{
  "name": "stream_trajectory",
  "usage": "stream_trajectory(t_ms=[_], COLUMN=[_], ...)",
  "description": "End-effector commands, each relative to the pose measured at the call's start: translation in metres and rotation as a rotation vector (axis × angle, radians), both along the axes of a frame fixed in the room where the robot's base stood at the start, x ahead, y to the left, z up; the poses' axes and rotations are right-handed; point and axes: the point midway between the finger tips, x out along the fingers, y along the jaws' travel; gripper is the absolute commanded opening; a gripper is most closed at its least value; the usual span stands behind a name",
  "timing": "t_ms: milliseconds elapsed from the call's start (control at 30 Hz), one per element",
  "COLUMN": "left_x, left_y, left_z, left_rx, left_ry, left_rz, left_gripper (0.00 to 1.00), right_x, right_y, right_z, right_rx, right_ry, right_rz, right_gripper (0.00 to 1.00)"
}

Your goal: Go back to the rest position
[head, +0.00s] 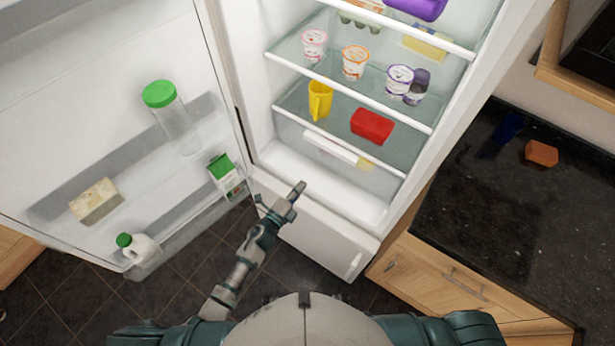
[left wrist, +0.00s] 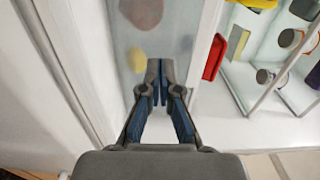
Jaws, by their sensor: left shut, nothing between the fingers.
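My left gripper (head: 297,190) is shut and empty in front of the open fridge's lower edge in the head view. Its closed fingers (left wrist: 160,82) also show in the left wrist view, pointing at a clear drawer front with blurred round shapes behind it. The fridge (head: 312,183) stands open, with its door (head: 100,60) swung out to the left. My right gripper is not in view.
Fridge shelves hold a yellow cup (head: 319,100), a red container (head: 372,126) and several yogurt pots (head: 355,62). Door racks hold a green-lidded jar (head: 172,115), a carton (head: 224,174) and a jug (head: 140,248). A dark counter (head: 480,210) is at right.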

Motion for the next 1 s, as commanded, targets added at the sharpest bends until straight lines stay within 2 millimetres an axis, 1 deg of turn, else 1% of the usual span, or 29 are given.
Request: stream_trajectory(t_ms=[33, 167, 267, 367, 467, 500, 533, 567, 600, 667, 700, 767, 800, 867, 900, 967, 1000], left_x=[-0.003, -0.005, -0.005, -0.009, -0.022, -0.032, -0.041, -0.052, -0.068, -0.096, -0.117, -0.152, -0.177, -0.217, -0.245, -0.283, -0.308], left_y=[0.002, 0.003, 0.008, 0.027, 0.058, 0.074, 0.085, 0.097, 0.111, 0.131, 0.143, 0.159, 0.169, 0.182, 0.190, 0.199, 0.204], left_z=[0.000, 0.000, -0.008, -0.041, -0.098, -0.125, -0.146, -0.167, -0.194, -0.232, -0.256, -0.289, -0.309, -0.336, -0.352, -0.371, -0.381], left_rx=[0.001, 0.002, -0.010, -0.061, -0.152, -0.195, -0.228, -0.261, -0.301, -0.361, -0.398, -0.453, -0.486, -0.535, -0.567, -0.607, -0.630], left_ry=[0.000, 0.001, 0.029, 0.146, 0.349, 0.445, 0.518, 0.589, 0.682, 0.814, 0.899, 1.020, 1.098, 1.210, 1.279, 1.371, 1.423], left_rz=[0.000, 0.000, 0.016, 0.084, 0.213, 0.277, 0.328, 0.380, 0.451, 0.557, 0.629, 0.739, 0.813, 0.927, 1.002, 1.108, 1.173], left_gripper=[0.00, 0.00, 0.00, 0.00, 0.00, 0.00, 0.00, 0.00, 0.00, 0.00, 0.00, 0.00, 0.00, 0.00, 0.00, 0.00, 0.00], right_x=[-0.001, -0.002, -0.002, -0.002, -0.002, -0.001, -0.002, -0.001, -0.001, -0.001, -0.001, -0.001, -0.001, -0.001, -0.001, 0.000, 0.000], right_y=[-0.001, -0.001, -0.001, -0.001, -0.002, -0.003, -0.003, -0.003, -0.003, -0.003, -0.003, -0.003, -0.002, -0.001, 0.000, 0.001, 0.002], right_z=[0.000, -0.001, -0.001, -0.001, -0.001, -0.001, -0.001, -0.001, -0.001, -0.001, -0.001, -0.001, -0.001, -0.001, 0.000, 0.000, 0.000], right_rx=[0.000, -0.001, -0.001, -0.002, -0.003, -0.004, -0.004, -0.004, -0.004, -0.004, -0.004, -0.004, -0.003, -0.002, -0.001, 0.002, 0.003], right_ry=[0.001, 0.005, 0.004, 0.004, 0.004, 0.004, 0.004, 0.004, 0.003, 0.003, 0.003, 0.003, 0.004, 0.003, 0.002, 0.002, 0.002], right_rz=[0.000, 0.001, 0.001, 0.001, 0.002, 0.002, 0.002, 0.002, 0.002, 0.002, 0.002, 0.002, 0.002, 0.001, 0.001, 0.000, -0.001], right_gripper=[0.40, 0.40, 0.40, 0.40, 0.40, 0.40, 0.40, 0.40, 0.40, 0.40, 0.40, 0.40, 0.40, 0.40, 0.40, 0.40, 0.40])
